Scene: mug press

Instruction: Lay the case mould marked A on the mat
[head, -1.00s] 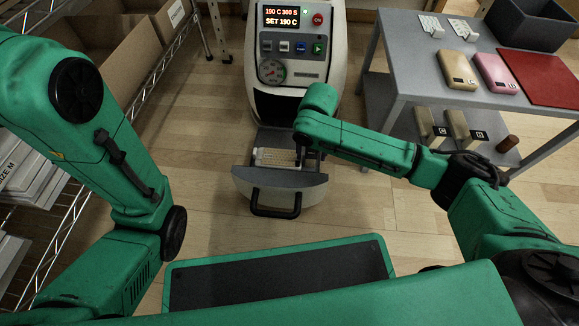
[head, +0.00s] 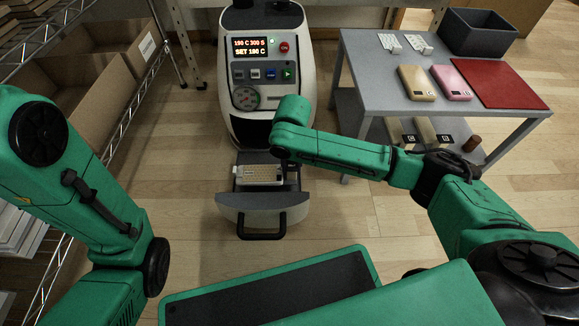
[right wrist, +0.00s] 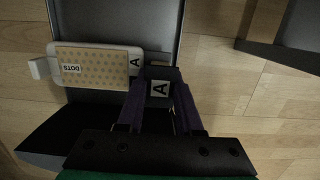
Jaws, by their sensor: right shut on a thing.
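The case mould marked A (right wrist: 137,62) carries a pale case with a tan dotted sheet labelled DOTS. In the head view the mould (head: 258,174) is at the press's open drawer (head: 262,203); I cannot tell whether it rests there or hangs just above. My right gripper (right wrist: 160,100) is shut on the mould's dark grip, which bears an A tag. In the head view its fingers are mostly hidden by my forearm. The red mat (head: 500,84) lies bare on the grey table's top, at the right. My left gripper is out of view.
The heated press (head: 265,75) shows 190 C. The grey table (head: 365,75) also holds a gold case (head: 417,83), a pink case (head: 451,83), small white pieces and a dark bin (head: 480,34). More moulds (head: 428,132) stand on its lower shelf. Cartons and wire shelving line the left.

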